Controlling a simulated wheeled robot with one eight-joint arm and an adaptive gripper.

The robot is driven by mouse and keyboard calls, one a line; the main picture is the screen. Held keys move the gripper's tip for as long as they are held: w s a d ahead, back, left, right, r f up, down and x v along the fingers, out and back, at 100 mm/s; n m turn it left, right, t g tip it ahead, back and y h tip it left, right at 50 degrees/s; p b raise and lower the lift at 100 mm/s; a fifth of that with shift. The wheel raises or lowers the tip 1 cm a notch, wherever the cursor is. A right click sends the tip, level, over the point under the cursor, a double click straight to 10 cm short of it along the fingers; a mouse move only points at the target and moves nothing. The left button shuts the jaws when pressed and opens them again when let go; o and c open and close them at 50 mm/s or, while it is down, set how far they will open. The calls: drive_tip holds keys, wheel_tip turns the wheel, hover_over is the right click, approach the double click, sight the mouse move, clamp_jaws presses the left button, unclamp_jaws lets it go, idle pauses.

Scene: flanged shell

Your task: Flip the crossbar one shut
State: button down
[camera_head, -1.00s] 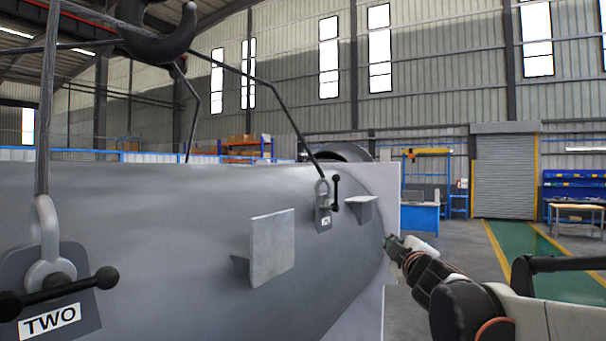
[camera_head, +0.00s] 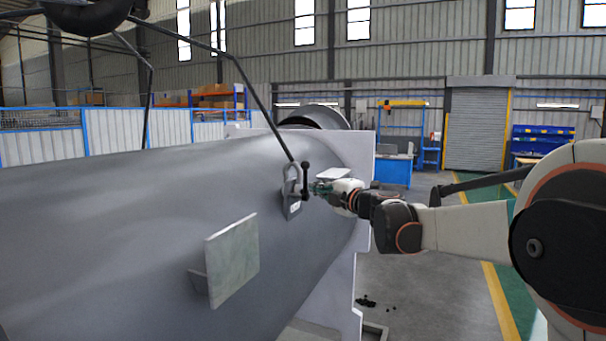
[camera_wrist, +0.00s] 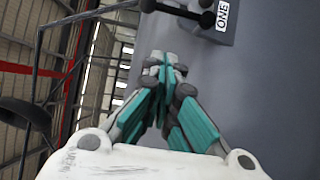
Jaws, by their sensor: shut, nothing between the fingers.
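Crossbar one (camera_head: 305,181) is a small black bar with ball ends at a lug plate (camera_head: 292,207) on the grey shell. It stands roughly upright in the head view. A shackle with a sling rod running up from it sits at the same lug. In the wrist view the black crossbar (camera_wrist: 178,12) shows at the top edge, beside the ONE label (camera_wrist: 222,14). My gripper (camera_head: 315,188) is shut and empty, just right of the crossbar in the head view. Its teal fingers (camera_wrist: 168,62) point toward the bar in the wrist view, with a gap between them.
The big grey shell (camera_head: 110,230) fills the left. A flat bracket plate (camera_head: 233,260) sticks out in front of the lug, and a smaller one (camera_head: 333,174) lies behind my gripper. Dark sling rods (camera_head: 262,105) slant overhead from a hook (camera_head: 85,15). Open floor (camera_head: 420,295) lies right.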

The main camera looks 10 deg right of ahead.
sight(305, 177)
drive_tip(key=p+x, duration=0.1)
drive_tip(key=x, duration=0.3)
drive_tip(key=d+p+x, duration=0.1)
drive_tip(key=p+x, duration=0.1)
drive_tip(key=x, duration=0.2)
drive_tip(key=w+d+p+x, duration=0.1)
drive_tip(key=x, duration=0.3)
drive_tip(key=shift+w+d, duration=0.1)
drive_tip(key=shift+w, duration=0.25)
drive_tip(key=shift+s+d+r, duration=0.1)
idle(0.3)
